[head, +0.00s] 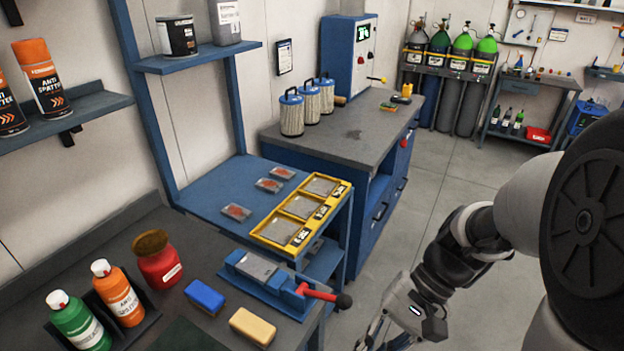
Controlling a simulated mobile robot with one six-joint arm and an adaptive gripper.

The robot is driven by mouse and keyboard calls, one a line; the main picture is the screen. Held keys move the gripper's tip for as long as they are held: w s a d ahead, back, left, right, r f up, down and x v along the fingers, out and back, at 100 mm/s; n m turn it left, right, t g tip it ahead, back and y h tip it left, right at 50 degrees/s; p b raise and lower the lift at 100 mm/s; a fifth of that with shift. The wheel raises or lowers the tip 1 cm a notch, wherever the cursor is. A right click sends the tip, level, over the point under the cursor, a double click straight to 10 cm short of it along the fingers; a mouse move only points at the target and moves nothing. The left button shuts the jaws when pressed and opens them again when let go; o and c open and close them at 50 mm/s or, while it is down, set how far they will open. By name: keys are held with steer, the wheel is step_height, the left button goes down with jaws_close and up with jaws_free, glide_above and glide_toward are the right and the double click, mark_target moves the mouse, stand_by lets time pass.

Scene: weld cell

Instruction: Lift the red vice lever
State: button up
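The red vice lever (319,293) sticks out to the right from the blue vice (266,278) at the right edge of the near bench. It has a dark round knob (344,301) at its end and lies close to level. My gripper (376,345) is at the bottom of the head view, right of and below the lever, apart from it. The fingers are partly cut off by the picture's lower edge, so their opening is unclear.
A blue block (204,297) and a tan block (252,327) lie left of the vice. Green (80,321) and orange (119,294) bottles and a red jar (158,262) stand further left. A yellow tray (268,240) lies behind the vice. Floor is free at right.

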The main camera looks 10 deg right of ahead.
steer(key=w+f+m+y, duration=0.1)
steer(key=f+y, duration=0.1)
steer(key=w+f+m+y+b, duration=0.1)
steer(key=m+y, duration=0.1)
steer(key=w+d+f+m+y, duration=0.1)
steer(key=f, duration=0.1)
steer(key=shift+w+f+t+y, duration=0.15)
steer(key=shift+f+t+y, duration=0.15)
steer(key=shift+y, duration=0.1)
jaws_close()
steer(key=w+d+f+m+t+y+b, duration=0.2)
steer(key=d+f+m+t, duration=0.3)
steer(key=f+m+t, duration=0.4)
steer(key=w+d+f+m+t+y+b, duration=0.15)
steer(key=d+f+m+t, duration=0.25)
steer(key=f+m+t, duration=0.45)
steer(key=d+r+b+x, duration=0.1)
steer(key=x, duration=0.5)
steer(key=w+b+x, duration=0.1)
steer(key=b+x, duration=0.1)
steer(key=x, duration=0.5)
steer(key=shift+d+r, duration=0.35)
steer(key=shift+d, duration=0.05)
steer(key=shift+s+d+r+t+h, duration=0.1)
steer(key=shift+t+h, duration=0.15)
